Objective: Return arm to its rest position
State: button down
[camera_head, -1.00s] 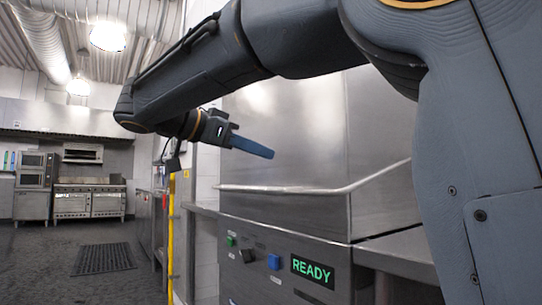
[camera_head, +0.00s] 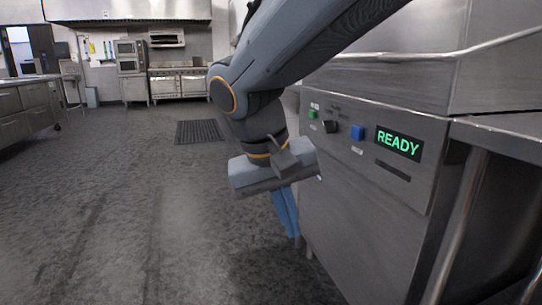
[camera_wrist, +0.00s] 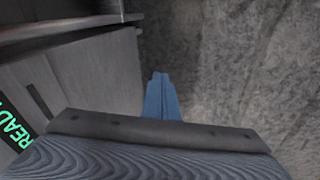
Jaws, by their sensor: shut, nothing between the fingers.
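My gripper (camera_head: 286,212) hangs from my arm in the head view, its blue fingers pointing down toward the floor. It is left of the steel machine's front panel (camera_head: 375,215), close to the panel's left edge; I cannot tell whether it touches. In the wrist view my gripper (camera_wrist: 162,97) shows its blue fingers together, with nothing between them, above the grey floor. The machine panel (camera_wrist: 95,75) stands at the left of that view.
The panel carries a lit green READY display (camera_head: 398,142), a blue button (camera_head: 357,132) and a dark knob (camera_head: 329,126). A dark floor mat (camera_head: 199,131) lies farther back. Steel counters (camera_head: 25,110) stand far left. Open grey floor (camera_head: 130,215) lies left of my arm.

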jog(key=s+a+f+n+g+y, duration=0.2)
jog(key=s+a+f+n+y, duration=0.25)
jog(key=s+f, duration=0.7)
jog(key=s+d+r+m+p, duration=0.1)
jog(key=d+r+m+p, duration=0.2)
jog(key=d+r+p, duration=0.7)
jog(key=d+r+m+h+p, duration=0.1)
jog(key=d+r+m+p, duration=0.2)
jog(key=d+r+p, duration=0.7)
notch_tip(320, 180, up, 7)
jog(key=p, duration=1.2)
jog(key=shift+s+d+r+p, duration=0.15)
jog(key=shift+s+d+p, duration=0.05)
jog(key=shift+s+p, duration=0.2)
jog(key=shift+h, duration=0.25)
